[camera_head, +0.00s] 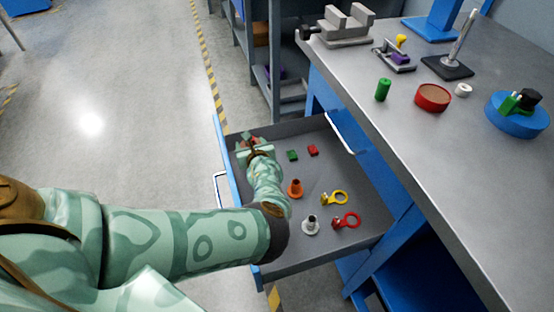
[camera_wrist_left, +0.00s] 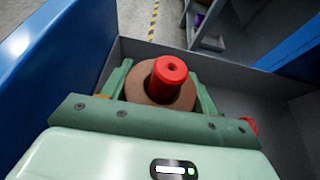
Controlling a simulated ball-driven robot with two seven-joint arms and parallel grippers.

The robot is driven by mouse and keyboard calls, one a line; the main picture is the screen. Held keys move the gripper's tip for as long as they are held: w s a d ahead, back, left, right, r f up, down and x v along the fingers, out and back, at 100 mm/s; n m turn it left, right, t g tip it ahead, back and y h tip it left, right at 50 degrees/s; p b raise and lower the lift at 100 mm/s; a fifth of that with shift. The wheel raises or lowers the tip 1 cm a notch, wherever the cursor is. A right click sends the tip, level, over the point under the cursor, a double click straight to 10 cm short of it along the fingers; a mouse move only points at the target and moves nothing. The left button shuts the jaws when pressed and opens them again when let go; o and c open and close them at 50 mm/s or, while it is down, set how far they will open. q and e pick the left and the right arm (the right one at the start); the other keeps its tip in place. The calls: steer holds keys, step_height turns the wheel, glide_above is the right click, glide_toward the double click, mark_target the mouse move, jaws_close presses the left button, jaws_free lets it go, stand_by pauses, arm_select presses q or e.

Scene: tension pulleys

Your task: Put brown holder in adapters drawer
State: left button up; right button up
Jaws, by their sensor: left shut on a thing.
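The brown holder (camera_wrist_left: 137,86) is a round brown piece with a red cylinder (camera_wrist_left: 170,72) standing up from its middle. My left gripper (camera_wrist_left: 160,95) is shut on the brown holder, with one green finger on each side. In the head view my left gripper (camera_head: 254,148) is inside the open drawer (camera_head: 332,258), at its far left corner by the blue front. There the holder is small and mostly hidden by the gripper. I cannot tell whether it touches the drawer floor. My right gripper is not in view.
The drawer also holds a green block (camera_head: 292,155), a red block (camera_head: 313,150), an orange piece (camera_head: 295,188), a yellow ring piece (camera_head: 335,198), a red ring piece (camera_head: 347,220) and a pale piece (camera_head: 310,226). The workbench (camera_head: 420,150) stands to the right, with a vise (camera_head: 346,30).

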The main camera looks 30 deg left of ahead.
arm_select(q)
step_height(320, 180, down, 4)
steer(key=shift+r+b, duration=0.25)
steer(key=shift+b, duration=0.35)
step_height(320, 180, down, 3)
steer(key=shift+f+b, duration=0.15)
steer(key=shift+b, duration=1.05)
steer(key=shift+f, duration=0.25)
steer(key=shift+w+r, duration=0.1)
steer(key=shift+r, duration=0.15)
steer(key=shift+f, duration=0.15)
steer(key=o, duration=1.1)
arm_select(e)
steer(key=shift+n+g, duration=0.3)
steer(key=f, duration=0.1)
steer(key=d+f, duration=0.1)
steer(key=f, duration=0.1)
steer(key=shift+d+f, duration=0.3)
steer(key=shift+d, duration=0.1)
